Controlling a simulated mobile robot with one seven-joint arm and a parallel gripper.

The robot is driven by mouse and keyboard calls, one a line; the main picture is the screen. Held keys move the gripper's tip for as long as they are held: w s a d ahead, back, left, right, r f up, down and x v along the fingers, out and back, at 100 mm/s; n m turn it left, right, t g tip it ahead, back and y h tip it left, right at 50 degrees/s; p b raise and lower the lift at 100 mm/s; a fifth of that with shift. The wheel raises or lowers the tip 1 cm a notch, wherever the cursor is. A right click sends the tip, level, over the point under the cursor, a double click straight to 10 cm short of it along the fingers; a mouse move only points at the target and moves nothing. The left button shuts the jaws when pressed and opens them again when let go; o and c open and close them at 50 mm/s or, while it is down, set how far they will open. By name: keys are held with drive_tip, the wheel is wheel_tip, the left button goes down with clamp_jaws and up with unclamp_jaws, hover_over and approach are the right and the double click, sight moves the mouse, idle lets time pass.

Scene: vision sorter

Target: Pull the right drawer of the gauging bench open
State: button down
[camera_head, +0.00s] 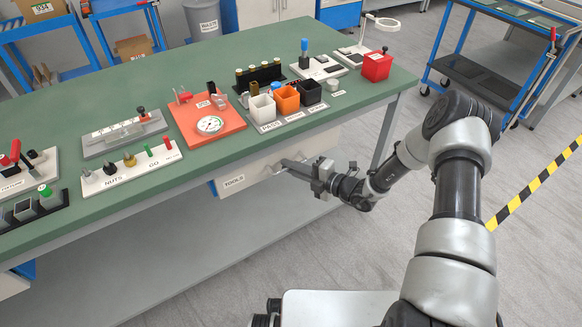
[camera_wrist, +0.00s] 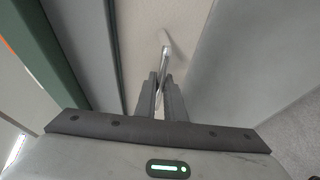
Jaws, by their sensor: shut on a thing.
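The right drawer (camera_head: 262,172) of the gauging bench has a pale front with a "TOOLS" label. It sits under the green top, with a blue edge showing at its left. My gripper (camera_head: 287,164) reaches its front from the right, below the bench edge. In the wrist view my gripper (camera_wrist: 161,80) has its two dark fingers closed on the bar handle (camera_wrist: 165,55), which stands out from the pale drawer front (camera_wrist: 145,25). The fingers hide part of the handle. The drawer front looks close to the bench; I cannot tell whether there is a small gap.
The green bench top (camera_head: 150,80) carries an orange plate with a gauge (camera_head: 209,125), small bins (camera_head: 287,99), a red box (camera_head: 376,66) and several part holders. A blue cart (camera_head: 475,75) stands back right. Grey floor is free right of the bench, with striped tape (camera_head: 535,182).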

drive_tip(key=shift+s+d, duration=0.1)
drive_tip(key=s+d+p, duration=0.2)
drive_tip(key=s+d, duration=0.4)
drive_tip(key=s, duration=0.3)
drive_tip(key=s+d+p, duration=0.3)
drive_tip(key=s+d, duration=0.4)
drive_tip(key=s, duration=0.3)
drive_tip(key=shift+s+d, duration=0.15)
drive_tip(key=shift+s, duration=0.15)
drive_tip(key=c, duration=2.1)
unclamp_jaws()
drive_tip(key=p+v, duration=0.1)
drive_tip(key=v, duration=1.6)
drive_tip(key=shift+d+r, duration=0.1)
drive_tip(key=shift+d, duration=0.1)
drive_tip(key=shift+r, duration=0.1)
